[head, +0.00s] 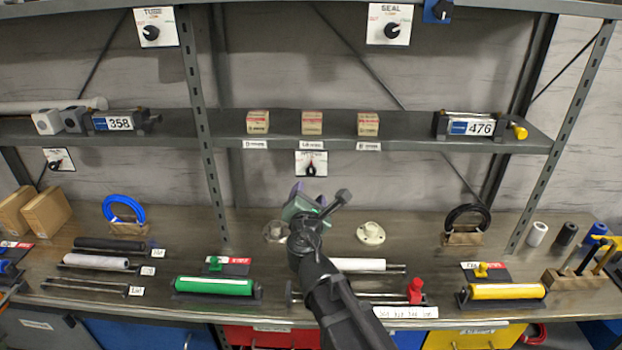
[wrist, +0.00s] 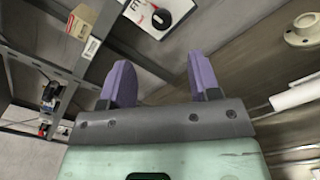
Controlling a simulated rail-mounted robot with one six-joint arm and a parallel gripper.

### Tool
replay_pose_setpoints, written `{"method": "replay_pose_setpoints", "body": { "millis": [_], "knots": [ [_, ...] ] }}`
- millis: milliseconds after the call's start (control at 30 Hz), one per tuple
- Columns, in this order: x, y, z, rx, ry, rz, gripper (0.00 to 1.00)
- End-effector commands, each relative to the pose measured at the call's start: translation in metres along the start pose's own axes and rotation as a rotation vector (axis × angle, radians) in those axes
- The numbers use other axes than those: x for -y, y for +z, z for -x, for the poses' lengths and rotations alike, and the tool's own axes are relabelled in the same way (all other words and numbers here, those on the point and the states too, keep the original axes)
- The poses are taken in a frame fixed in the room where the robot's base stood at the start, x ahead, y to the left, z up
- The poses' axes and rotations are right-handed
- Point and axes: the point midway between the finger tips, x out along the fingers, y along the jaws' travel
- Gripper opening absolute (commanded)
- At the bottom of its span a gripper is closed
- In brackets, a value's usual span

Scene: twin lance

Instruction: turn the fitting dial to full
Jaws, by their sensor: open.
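The fitting dial (head: 311,170) is a dark knob on a small white panel below the middle of the shelf. In the head view its pointer seems to point up, but the scale is too small to read. It also shows in the wrist view (wrist: 160,18), beyond and between my fingertips, with its lettering partly cut off. My gripper (head: 309,194) is just below the panel in the head view. In the wrist view its two purple fingers (wrist: 159,72) are spread apart with nothing between them. They appear apart from the knob.
The shelf (head: 285,128) above carries several small boxes. Round flanges, one a cream flange (head: 370,233), stand on the bench to either side of my arm. Other dials, a tube dial (head: 150,32) and a seal dial (head: 391,30), are higher up. Rollers lie along the bench front.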

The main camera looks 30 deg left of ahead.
Motion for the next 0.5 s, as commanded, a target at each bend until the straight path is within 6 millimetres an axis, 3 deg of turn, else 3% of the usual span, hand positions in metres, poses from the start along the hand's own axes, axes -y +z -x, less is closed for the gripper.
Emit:
{"method": "replay_pose_setpoints", "body": {
  "millis": [233,500],
  "knots": [
    [0.001,0.0,-0.02,0.003,-0.005,-0.004,0.57],
    [0.001,0.0,-0.083,0.003,-0.007,-0.007,0.57]
  ]
}}
